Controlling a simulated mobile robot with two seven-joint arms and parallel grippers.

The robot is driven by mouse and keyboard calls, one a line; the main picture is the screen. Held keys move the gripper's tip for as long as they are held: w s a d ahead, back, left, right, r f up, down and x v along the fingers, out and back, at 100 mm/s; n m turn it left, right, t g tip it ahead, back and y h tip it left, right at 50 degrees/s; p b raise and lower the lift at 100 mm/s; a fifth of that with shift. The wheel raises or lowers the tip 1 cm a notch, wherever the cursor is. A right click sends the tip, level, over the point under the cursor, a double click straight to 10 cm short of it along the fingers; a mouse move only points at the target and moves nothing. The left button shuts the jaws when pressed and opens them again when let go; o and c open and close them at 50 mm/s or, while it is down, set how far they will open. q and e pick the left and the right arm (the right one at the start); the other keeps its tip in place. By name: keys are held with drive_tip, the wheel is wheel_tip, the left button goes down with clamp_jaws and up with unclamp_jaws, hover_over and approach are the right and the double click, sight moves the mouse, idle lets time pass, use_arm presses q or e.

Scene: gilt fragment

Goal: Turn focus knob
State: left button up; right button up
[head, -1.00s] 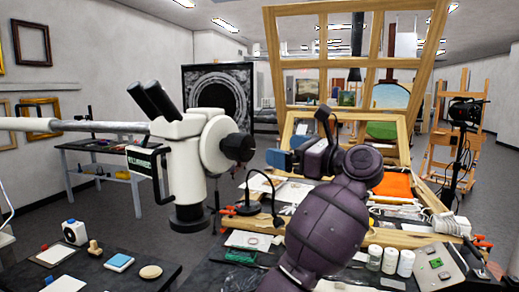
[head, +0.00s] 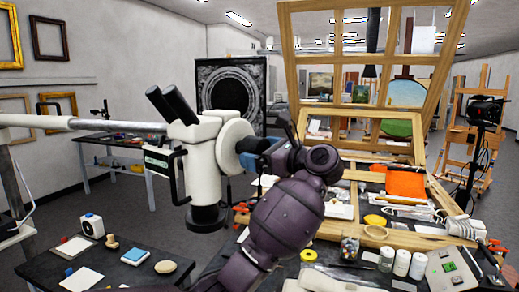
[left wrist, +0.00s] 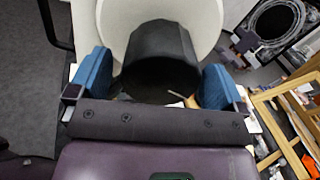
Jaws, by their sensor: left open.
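The black focus knob (head: 252,145) sticks out from the right side of the white microscope (head: 203,160), beside a round white housing. In the left wrist view the dark knob (left wrist: 160,55) fills the space between two blue finger pads. My left gripper (head: 257,161) is open with its fingers on either side of the knob. The gripper partly hides the knob in the head view. My right gripper is not in view.
The microscope hangs on a long white horizontal arm (head: 80,122). A black table (head: 130,265) with small items stands at lower left. A crowded worktable with a wooden frame (head: 385,235), jars (head: 402,262) and an orange cloth (head: 405,182) lies to the right.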

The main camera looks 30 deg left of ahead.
use_arm(q)
drive_tip(key=shift+a, duration=0.25)
drive_tip(key=c, duration=0.9)
drive_tip(key=shift+c, duration=0.2)
drive_tip(key=shift+f, duration=0.1)
